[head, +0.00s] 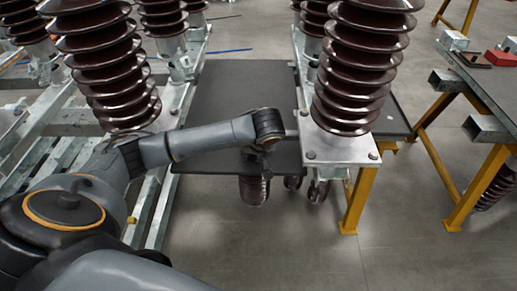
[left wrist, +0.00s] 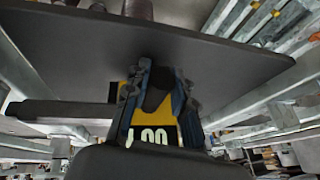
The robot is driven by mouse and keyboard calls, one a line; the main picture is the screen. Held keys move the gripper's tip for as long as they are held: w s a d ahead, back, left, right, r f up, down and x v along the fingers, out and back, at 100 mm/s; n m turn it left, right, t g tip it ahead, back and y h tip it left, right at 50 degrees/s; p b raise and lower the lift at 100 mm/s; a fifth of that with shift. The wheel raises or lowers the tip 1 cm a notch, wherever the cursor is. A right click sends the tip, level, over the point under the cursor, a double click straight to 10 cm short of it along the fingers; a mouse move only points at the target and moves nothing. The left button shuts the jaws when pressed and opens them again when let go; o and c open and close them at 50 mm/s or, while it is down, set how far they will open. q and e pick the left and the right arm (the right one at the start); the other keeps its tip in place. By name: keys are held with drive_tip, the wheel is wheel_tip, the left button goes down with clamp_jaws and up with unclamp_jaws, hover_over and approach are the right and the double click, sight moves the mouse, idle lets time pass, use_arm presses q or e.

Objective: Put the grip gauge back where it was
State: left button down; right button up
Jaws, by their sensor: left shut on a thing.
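The grip gauge (left wrist: 157,134) shows in the left wrist view as a yellow and dark body with pale digits at its lower end. My left gripper (left wrist: 158,90) is shut on it, with its fingers on either side of the gauge. In the head view my left arm reaches right, and the left gripper (head: 257,160) is by the near part of the dark table (head: 235,95), left of the metal plate under the large insulator. The gauge cannot be made out in the head view. My right gripper is in neither view.
A brown ribbed insulator (head: 360,75) stands on a metal plate (head: 345,150) close right of my left gripper. Another insulator (head: 100,65) stands on metal rails at left. A yellow-legged workbench (head: 490,85) is at right. Open floor (head: 300,240) lies in front.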

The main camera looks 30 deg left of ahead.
use_arm(q)
drive_tip(key=shift+w+r, duration=0.15)
drive_tip(key=shift+w, duration=0.3)
drive_tip(key=w, duration=0.2)
drive_tip(key=w+f, duration=0.1)
drive_tip(key=shift+w+a, duration=0.15)
drive_tip(key=shift+a, duration=0.1)
drive_tip(key=shift+f, duration=0.3)
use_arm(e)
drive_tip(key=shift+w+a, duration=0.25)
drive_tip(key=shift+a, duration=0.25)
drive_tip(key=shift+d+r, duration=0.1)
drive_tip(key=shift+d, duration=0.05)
use_arm(q)
drive_tip(key=c, duration=1.1)
unclamp_jaws()
drive_tip(key=shift+f, duration=0.1)
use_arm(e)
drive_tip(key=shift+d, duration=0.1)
